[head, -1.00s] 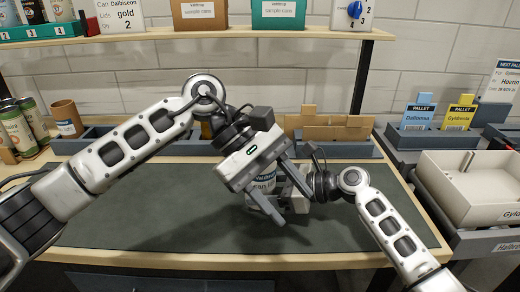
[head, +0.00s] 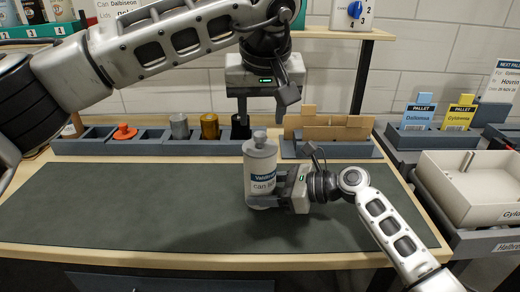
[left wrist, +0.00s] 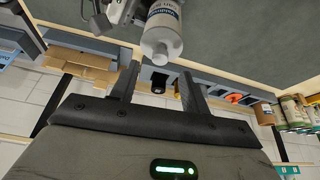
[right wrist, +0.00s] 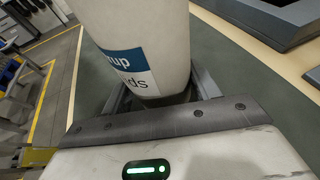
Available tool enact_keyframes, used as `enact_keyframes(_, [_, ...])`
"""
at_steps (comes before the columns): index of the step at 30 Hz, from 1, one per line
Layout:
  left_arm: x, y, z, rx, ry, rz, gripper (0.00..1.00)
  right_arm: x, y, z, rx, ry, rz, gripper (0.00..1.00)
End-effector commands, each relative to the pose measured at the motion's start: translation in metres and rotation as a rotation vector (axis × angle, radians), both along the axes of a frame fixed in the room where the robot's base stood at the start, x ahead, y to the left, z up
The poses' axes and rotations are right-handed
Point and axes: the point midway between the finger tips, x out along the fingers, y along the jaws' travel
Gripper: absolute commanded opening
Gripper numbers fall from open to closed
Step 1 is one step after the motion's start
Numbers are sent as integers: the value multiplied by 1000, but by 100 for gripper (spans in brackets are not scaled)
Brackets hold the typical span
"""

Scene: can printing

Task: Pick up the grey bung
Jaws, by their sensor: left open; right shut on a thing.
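A grey cylinder (head: 180,126), which may be the grey bung, stands in the rack at the back of the bench. A smaller grey stub (head: 260,139) sits on top of the white can (head: 261,168). I cannot tell for sure which is the bung. My right gripper (head: 278,199) is shut on the can, which stands upright over the mat; the can fills the top of the right wrist view (right wrist: 140,40). My left gripper (head: 265,103) is open and empty, above and behind the can, near the rack. The can's top also shows in the left wrist view (left wrist: 161,38).
The rack (head: 75,146) also holds an orange piece (head: 124,132), an amber cylinder (head: 209,126) and a black piece (head: 240,128). A holder with cardboard pieces (head: 330,127) stands to their right. A shelf (head: 325,33) runs above. The mat (head: 130,205) is clear on the left.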

Motion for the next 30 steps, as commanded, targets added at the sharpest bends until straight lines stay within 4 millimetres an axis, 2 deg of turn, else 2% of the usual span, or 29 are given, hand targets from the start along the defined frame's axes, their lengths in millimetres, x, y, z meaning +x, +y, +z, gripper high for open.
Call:
enact_keyframes(5, [5, 1, -12, -1, 1, 1, 46, 0, 0, 0, 0, 0, 0, 48])
enact_keyframes(15, [24, 3, -52, -3, 1, 2, 46, 0, 0, 0, 0, 0, 0, 48])
enact_keyframes(23, [26, 3, -55, -3, 0, 1, 46, 0, 0, 0, 0, 0, 0, 48])
enact_keyframes(26, [26, 3, -55, -3, 0, 1, 24, 0, 0, 0, 0, 0, 0, 48])
enact_keyframes(28, [26, 3, -55, -3, 0, 1, 4, 0, 0, 0, 0, 0, 0, 48])
enact_keyframes(29, [26, 3, -55, -3, 0, 1, 0, 0, 0, 0, 0, 0, 0, 48])
enact_keyframes(30, [26, 3, -55, -3, 0, 1, 0, 0, 0, 0, 0, 0, 0, 48])
